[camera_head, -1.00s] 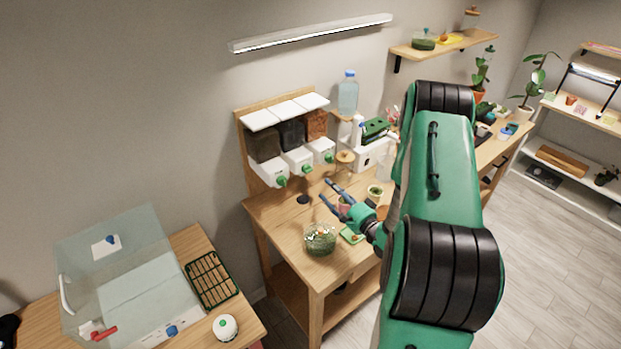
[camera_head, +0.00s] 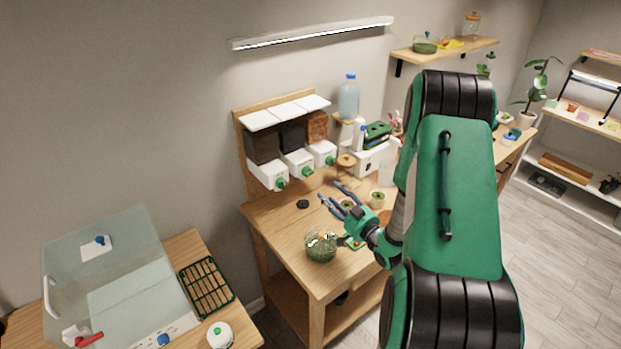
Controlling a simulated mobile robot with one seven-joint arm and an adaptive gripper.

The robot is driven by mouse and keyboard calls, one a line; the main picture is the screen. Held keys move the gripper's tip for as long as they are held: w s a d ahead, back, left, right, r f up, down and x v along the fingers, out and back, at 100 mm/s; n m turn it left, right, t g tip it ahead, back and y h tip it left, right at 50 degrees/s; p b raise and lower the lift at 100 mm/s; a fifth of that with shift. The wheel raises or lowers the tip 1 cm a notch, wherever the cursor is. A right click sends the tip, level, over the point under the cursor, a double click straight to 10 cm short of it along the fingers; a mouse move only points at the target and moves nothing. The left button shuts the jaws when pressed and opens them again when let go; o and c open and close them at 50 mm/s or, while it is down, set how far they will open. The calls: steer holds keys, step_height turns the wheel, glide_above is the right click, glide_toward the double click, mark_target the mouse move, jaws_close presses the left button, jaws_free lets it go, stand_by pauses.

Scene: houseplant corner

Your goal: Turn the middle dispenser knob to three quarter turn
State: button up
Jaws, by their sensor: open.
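The dispenser has three hoppers side by side on a wooden back board, each with a white outlet box and a green knob. The middle dispenser knob (camera_head: 307,171) is green and sits on the front of the middle white box (camera_head: 295,159). The left knob (camera_head: 281,184) and right knob (camera_head: 330,160) are beside it. My gripper (camera_head: 334,196) is open and empty, above the wooden workbench. It is in front of and to the lower right of the middle knob, apart from it. The knob's exact angle is too small to tell.
A glass bowl of green material (camera_head: 321,247) stands on the workbench (camera_head: 275,222) below my gripper. A small black disc (camera_head: 303,204) lies under the dispenser. A small pot (camera_head: 377,199) and a cork-topped jar (camera_head: 346,163) stand right. A clear-lidded box (camera_head: 110,285) stands at lower left.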

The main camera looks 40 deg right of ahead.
mark_target(308, 172)
steer(key=shift+w, duration=0.1)
steer(key=w+d+b, duration=0.1)
steer(key=w, duration=1.2)
steer(key=shift+w, duration=0.3)
steer(key=c, duration=1.1)
steer(key=shift+c, duration=0.2)
steer(key=shift+f+n+b, duration=0.1)
steer(key=shift+n+b, duration=0.5)
steer(key=shift+b, duration=0.4)
